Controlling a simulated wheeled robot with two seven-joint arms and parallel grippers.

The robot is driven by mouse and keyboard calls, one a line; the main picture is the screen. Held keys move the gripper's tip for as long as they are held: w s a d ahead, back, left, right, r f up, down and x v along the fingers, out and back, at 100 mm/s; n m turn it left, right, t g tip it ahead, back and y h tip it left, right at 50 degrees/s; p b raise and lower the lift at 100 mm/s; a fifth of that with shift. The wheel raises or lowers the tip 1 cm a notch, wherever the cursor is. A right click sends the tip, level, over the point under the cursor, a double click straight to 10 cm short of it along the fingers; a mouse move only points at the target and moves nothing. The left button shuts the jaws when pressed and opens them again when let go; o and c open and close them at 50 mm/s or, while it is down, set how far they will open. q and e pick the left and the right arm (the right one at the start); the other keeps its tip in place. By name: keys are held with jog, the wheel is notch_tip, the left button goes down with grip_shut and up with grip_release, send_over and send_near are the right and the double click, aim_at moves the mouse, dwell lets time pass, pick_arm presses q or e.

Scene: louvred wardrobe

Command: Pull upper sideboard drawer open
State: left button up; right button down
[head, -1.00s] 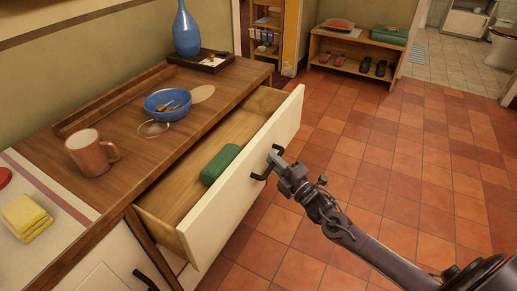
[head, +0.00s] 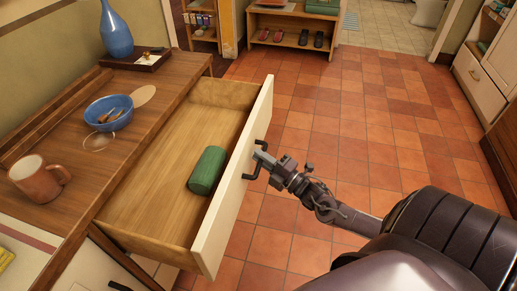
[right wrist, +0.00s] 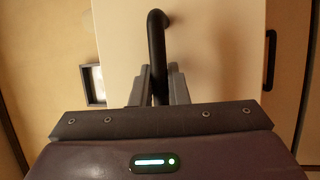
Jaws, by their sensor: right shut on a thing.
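The upper sideboard drawer (head: 232,190) stands well open, its cream front pulled away from the wooden sideboard (head: 140,84). A green rolled item (head: 207,171) lies inside the drawer, near the front. My right gripper (head: 262,160) is shut on the black drawer handle (head: 253,172). The right wrist view also shows the handle (right wrist: 158,50) between the two fingers (right wrist: 157,88). My left gripper is not in view.
On the sideboard top are a blue vase (head: 116,30), a tray (head: 139,60), a blue bowl (head: 108,111) and a brown mug (head: 39,178). A shoe bench (head: 293,27) stands at the back. The tiled floor (head: 370,120) to the right is clear.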

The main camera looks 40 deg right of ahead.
jog(key=shift+f, duration=0.1)
jog(key=c, duration=1.7)
grip_release()
jog(key=shift+s, duration=0.15)
